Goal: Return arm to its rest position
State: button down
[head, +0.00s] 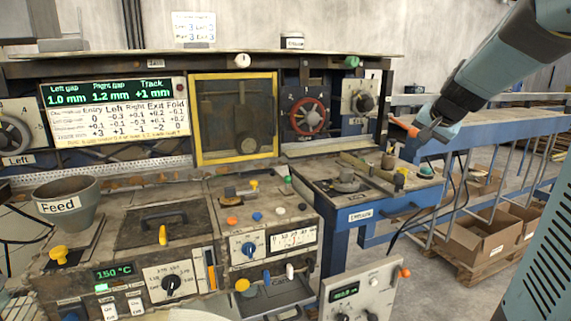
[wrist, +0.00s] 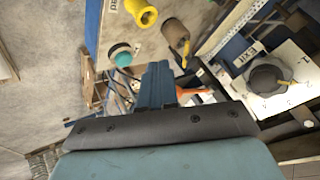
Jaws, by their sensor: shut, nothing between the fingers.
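My arm (head: 505,55) reaches in from the upper right in the head view. My gripper (head: 425,132) hangs at its lower end, beside the right end of the machine and above the blue bench. An orange piece (head: 403,127) shows right by the fingertips; I cannot tell whether they touch it. In the wrist view the dark blue fingers (wrist: 157,84) are together with nothing between them, and an orange piece (wrist: 192,92) shows just right of them.
The laminating machine has a Feed hopper (head: 66,207), a yellow-framed window (head: 234,118), a red handwheel (head: 308,117) and an exit dial (head: 361,103). A blue rail frame (head: 520,128) runs right. Cardboard boxes (head: 480,240) stand below it. Open air surrounds the arm above the rail.

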jog(key=s+a+f+n+g, duration=0.1)
jog(key=s+a, duration=0.3)
jog(key=s, duration=0.5)
jog(key=s+a+f+n+g, duration=0.1)
jog(key=s+a+n, duration=0.3)
jog(key=s, duration=0.5)
jog(key=s+a+f+n+g, duration=0.1)
jog(key=s+a+f+n, duration=0.1)
jog(key=s+a, duration=0.4)
jog(key=s+f, duration=0.1)
jog(key=s, duration=0.2)
jog(key=shift+s+f+n, duration=0.3)
jog(key=shift+s+f, duration=0.05)
dwell(0.8)
